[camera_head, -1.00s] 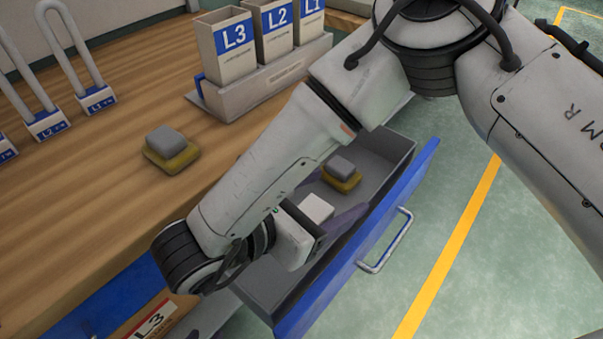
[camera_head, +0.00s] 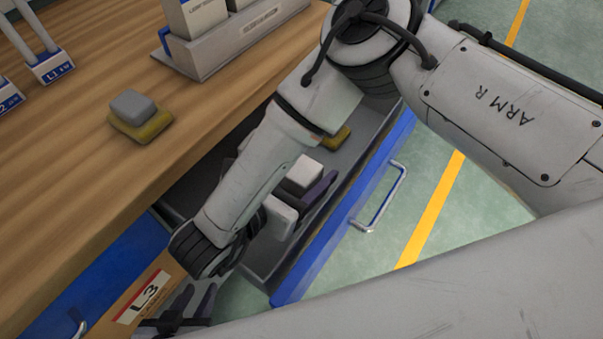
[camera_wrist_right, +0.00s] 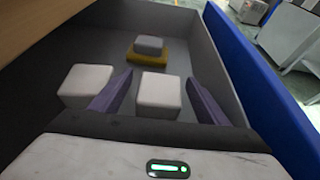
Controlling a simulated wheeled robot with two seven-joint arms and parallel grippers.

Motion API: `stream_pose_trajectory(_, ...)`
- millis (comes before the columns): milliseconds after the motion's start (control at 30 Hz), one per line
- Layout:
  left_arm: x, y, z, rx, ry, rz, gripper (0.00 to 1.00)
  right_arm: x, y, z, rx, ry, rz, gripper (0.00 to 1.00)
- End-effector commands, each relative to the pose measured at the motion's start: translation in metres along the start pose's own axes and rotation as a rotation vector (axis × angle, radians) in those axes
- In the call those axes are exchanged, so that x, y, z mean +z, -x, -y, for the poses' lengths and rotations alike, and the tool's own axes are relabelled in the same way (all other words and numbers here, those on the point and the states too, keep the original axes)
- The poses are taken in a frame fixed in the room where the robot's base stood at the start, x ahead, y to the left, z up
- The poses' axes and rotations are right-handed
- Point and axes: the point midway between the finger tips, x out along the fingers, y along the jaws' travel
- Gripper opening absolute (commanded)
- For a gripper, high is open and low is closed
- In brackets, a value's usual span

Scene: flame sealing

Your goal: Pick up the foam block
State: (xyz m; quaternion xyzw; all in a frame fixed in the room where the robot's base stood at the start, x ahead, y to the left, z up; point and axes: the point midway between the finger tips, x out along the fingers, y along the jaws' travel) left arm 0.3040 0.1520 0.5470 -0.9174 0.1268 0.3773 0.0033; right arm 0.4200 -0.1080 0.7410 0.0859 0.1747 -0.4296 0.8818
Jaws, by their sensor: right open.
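Two white blocks lie in the open drawer; I take them as foam blocks. In the right wrist view, one white block (camera_wrist_right: 158,92) is between the purple fingers of my right gripper (camera_wrist_right: 157,98), with gaps on both sides. The other white block (camera_wrist_right: 85,86) is left of the left finger. In the head view, one white block (camera_head: 303,172) shows beside the right gripper's purple finger; my right arm hides the other.
A grey block on a yellow base (camera_wrist_right: 147,47) sits deeper in the drawer; another (camera_head: 133,108) is on the wooden table. The blue drawer front (camera_head: 350,212) and grey walls bound the drawer. A container rack (camera_head: 235,45) stands on the table.

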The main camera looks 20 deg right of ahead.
Motion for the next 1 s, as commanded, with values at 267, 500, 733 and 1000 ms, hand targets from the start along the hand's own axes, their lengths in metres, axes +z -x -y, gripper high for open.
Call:
stream_pose_trajectory(267,0.002,-0.003,0.001,0.001,-0.001,-0.004,0.31,-0.001,-0.039,0.001,-0.005,0.0,-0.001,0.69)
stream_pose_trajectory(500,0.0,-0.003,0.001,0.001,-0.002,-0.007,0.31,0.0,-0.042,0.001,-0.002,0.001,0.0,0.69)
stream_pose_trajectory(733,0.0,-0.003,0.001,0.0,-0.003,-0.008,0.31,0.0,-0.042,0.001,-0.002,0.001,0.0,0.37)
stream_pose_trajectory(1000,0.0,-0.003,0.002,0.0,-0.003,-0.007,0.31,0.0,-0.042,0.001,-0.002,0.001,0.0,0.25)
